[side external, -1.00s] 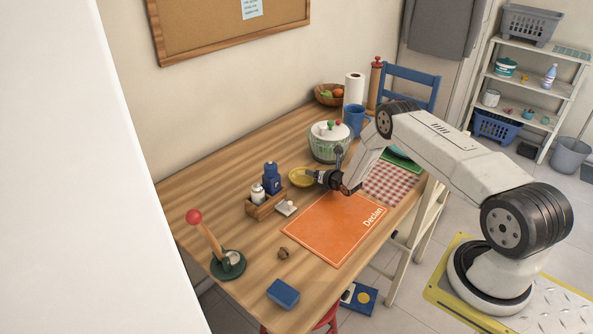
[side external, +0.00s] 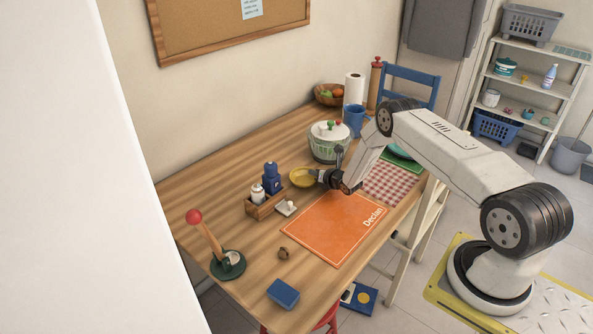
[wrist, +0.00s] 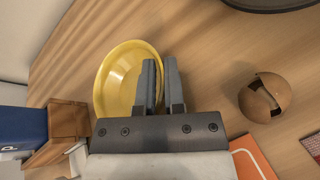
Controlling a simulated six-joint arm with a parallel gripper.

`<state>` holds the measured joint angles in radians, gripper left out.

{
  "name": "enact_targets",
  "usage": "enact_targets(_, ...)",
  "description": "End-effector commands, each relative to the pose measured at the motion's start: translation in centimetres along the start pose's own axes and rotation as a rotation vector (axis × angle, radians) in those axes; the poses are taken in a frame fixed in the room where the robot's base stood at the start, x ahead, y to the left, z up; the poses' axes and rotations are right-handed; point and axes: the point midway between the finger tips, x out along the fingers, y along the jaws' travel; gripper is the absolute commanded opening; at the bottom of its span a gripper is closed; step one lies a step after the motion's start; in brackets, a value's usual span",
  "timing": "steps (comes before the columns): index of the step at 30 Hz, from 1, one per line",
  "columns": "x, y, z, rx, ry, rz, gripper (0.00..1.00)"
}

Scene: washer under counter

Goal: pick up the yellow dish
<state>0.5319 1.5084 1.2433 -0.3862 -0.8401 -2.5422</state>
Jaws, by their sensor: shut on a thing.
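The yellow dish (side external: 302,177) is a shallow round bowl near the middle of the wooden table, beside the pot. In the wrist view the dish (wrist: 122,72) is left of and partly behind the fingers. My gripper (side external: 319,176) reaches it from the right in the side view. In the wrist view my gripper (wrist: 160,82) has its two grey fingers close together, shut on the dish's right rim. The near finger hides part of that rim. I cannot tell whether the dish is clear of the table.
A lidded pot (side external: 325,148) stands close behind the dish. A wooden caddy (side external: 262,206) with a blue bottle is at left front. An orange mat (side external: 335,228) lies in front. A notched brown round object (wrist: 265,97) is right of the fingers.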

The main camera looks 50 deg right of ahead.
Motion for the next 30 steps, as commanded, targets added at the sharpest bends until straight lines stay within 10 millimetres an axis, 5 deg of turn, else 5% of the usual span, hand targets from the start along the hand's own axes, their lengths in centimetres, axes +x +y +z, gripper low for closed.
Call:
enact_targets(11,-1.6,1.4,2.8,-0.001,-0.006,0.003,0.0)
enact_targets(30,-9.8,3.8,5.5,0.001,-0.006,0.002,0.0)
